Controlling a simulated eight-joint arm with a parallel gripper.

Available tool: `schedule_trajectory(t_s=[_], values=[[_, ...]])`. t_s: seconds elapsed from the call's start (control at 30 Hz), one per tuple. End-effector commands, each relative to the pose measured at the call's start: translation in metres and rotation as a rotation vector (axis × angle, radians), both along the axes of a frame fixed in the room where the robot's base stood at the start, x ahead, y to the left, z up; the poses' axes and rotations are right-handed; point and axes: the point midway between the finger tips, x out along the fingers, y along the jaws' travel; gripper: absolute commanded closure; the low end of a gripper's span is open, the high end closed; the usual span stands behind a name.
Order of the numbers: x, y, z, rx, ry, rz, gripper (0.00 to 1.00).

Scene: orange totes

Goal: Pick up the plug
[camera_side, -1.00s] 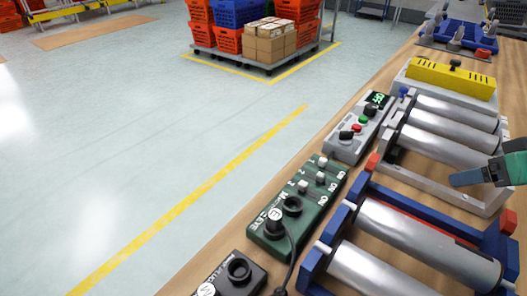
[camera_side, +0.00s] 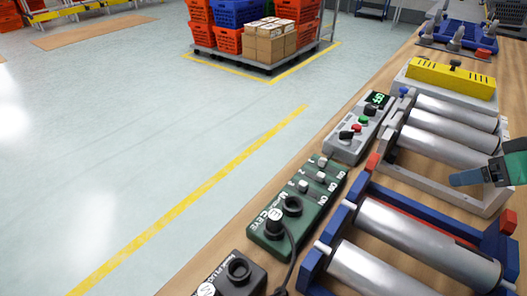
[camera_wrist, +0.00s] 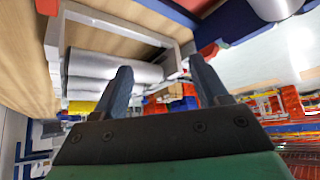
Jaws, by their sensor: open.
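A black plug (camera_side: 275,221) with a white-marked top and a dark cable stands at the near end of the green control box (camera_side: 262,241) in the side view. It appears seated in that box, beside an open black socket (camera_side: 292,205). My gripper (camera_side: 458,179) is at the right edge of the side view, above the grey-framed rollers and well to the right of the plug. In the wrist view my gripper (camera_wrist: 160,72) is open, with two blue-grey fingers apart and nothing between them. The plug does not show in the wrist view.
A black box (camera_side: 255,281) with a socket and a white-topped part sits at the bottom. A grey box (camera_side: 345,148) with a display stands behind the green one. Blue-framed rollers (camera_side: 430,243) lie between my gripper and the near table edge. Open floor lies left.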

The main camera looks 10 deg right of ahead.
Motion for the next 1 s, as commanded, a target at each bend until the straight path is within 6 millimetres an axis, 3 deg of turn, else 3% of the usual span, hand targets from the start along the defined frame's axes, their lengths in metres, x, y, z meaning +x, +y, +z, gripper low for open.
schedule_trajectory(t_s=[0.43, 0.57, 0.67, 0.77, 0.9, 1.0], values=[[0.000, 0.000, 0.000, -0.001, 0.000, 0.001, 0.32], [0.005, 0.012, 0.004, -0.007, 0.014, 0.067, 0.32], [0.016, 0.041, 0.010, -0.030, 0.045, 0.227, 0.32], [0.027, 0.088, 0.015, -0.062, 0.085, 0.473, 0.32], [0.032, 0.169, 0.014, -0.113, 0.132, 0.862, 0.32], [0.022, 0.229, 0.006, -0.146, 0.153, 1.142, 0.32]])
